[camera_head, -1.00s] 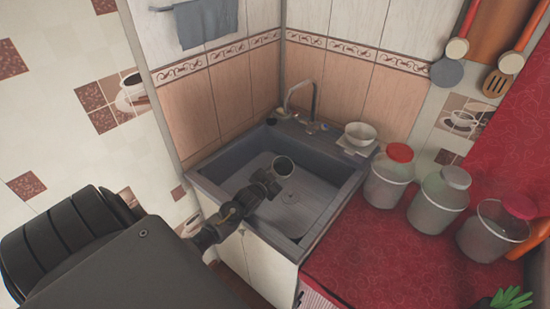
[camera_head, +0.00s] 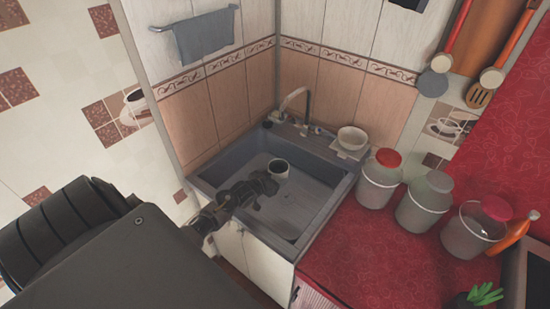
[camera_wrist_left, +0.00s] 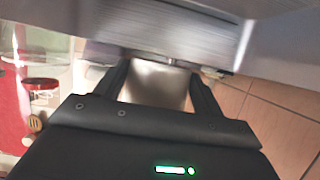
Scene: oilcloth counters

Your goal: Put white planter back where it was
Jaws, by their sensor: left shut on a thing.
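The white planter (camera_head: 279,170) is a small white pot with a dark inside. It is at the tip of my left gripper (camera_head: 268,181), above the grey sink basin in the head view. My left gripper is shut on it. In the left wrist view a pale smooth body, the planter (camera_wrist_left: 155,84), fills the space between the two dark fingers (camera_wrist_left: 160,85). I cannot tell how far it is above the basin floor. My right gripper is not in view.
The grey sink (camera_head: 315,200) has a faucet (camera_head: 296,100) and a white bowl (camera_head: 351,138) at its back rim. Several lidded jars, one with a red lid (camera_head: 382,172), stand on the red counter (camera_head: 360,245). A green plant (camera_head: 478,296) is at lower right. The counter's front is clear.

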